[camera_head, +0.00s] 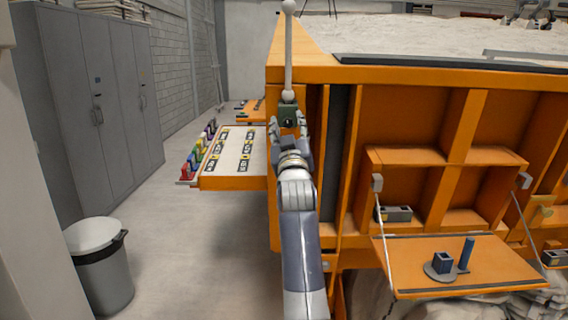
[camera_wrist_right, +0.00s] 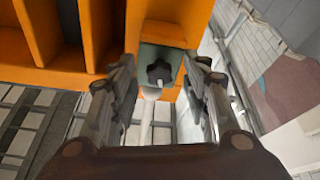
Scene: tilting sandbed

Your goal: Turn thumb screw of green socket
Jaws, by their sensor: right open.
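The green socket (camera_head: 288,112) is fixed at the left corner of the orange sandbed frame. It also shows in the wrist view (camera_wrist_right: 150,55), with its black star-shaped thumb screw (camera_wrist_right: 159,73) facing the camera. A pale rod (camera_head: 289,60) with a ball at each end stands upright above the socket. My right gripper (camera_head: 289,132) is just in front of the socket. In the wrist view its open fingers lie either side of the thumb screw, with visible gaps. Nothing is held. My left gripper is out of view.
The orange sandbed frame (camera_head: 410,77) rises right of my arm. A fold-down shelf (camera_head: 410,280) holds small blue parts. A side table (camera_head: 235,183) with labelled blocks stands to the left. A grey bin (camera_head: 103,280) stands on open floor (camera_head: 190,260).

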